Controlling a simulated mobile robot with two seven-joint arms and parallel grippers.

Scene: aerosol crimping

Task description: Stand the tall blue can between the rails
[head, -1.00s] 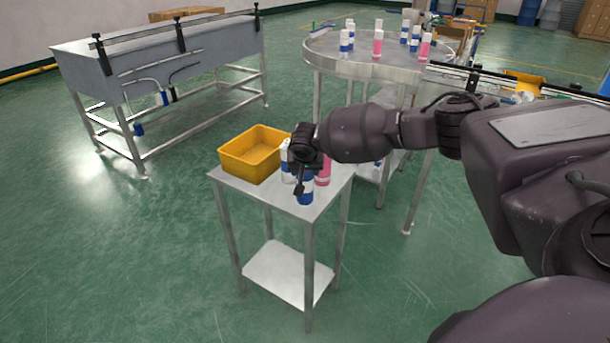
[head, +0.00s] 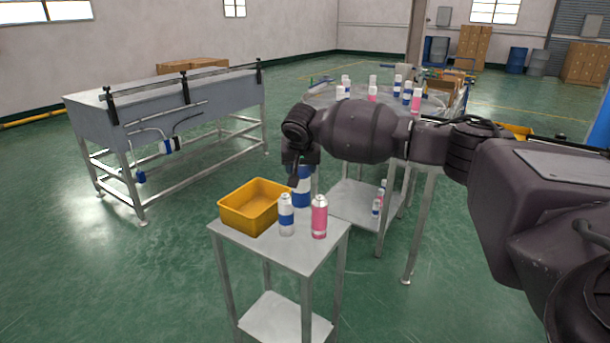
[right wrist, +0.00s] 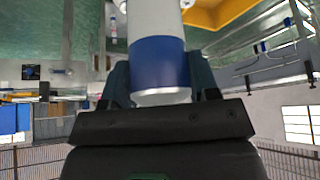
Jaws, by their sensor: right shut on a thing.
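The tall blue can (head: 302,190), white with a broad blue band, is held by my right gripper (head: 301,163). It appears raised above the back of the small table. In the right wrist view the can's blue band (right wrist: 160,66) sits between the two dark fingers, and the fingers of the right gripper (right wrist: 160,80) are closed on its sides. My left gripper is not in view.
The small metal table (head: 270,250) carries a yellow bin (head: 254,206), a smaller blue-and-white can (head: 286,214) and a pink can (head: 319,217). A round table (head: 325,98) with several cans stands behind my right arm. Green floor lies open between the small table and the long grey table.

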